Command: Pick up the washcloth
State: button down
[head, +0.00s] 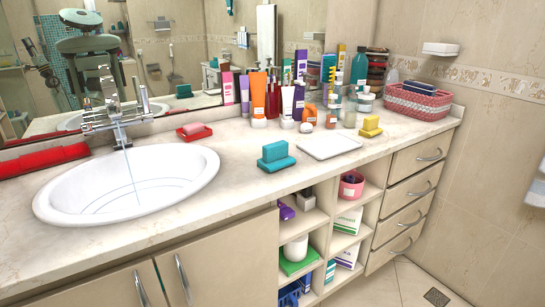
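A long, low red item (44,160) that looks like folded or rolled cloth lies on the counter at the far left, behind the sink and along the mirror's lower edge. Its left end is cut off by the picture edge. It is the most cloth-like thing in view, but I cannot tell for certain that it is the washcloth. My gripper is not directly in view. A green and dark jointed shape shows in the mirror, and I cannot make out a gripper in it.
A white sink (130,185) with a tall metal faucet (118,115) fills the counter's left. A teal block on a dish (276,157) and a white tray (330,146) sit mid-counter. Bottles crowd the back near a pink basket (417,103). The front counter strip is clear.

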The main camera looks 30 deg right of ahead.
aim_at(275, 157)
jog(key=l+z, duration=0.15)
jog(key=z, duration=0.25)
jog(key=i+l+z, duration=0.1)
jog(key=z, duration=0.25)
jog(key=i+l+z, duration=0.1)
jog(key=z, duration=0.3)
jog(key=i, duration=1)
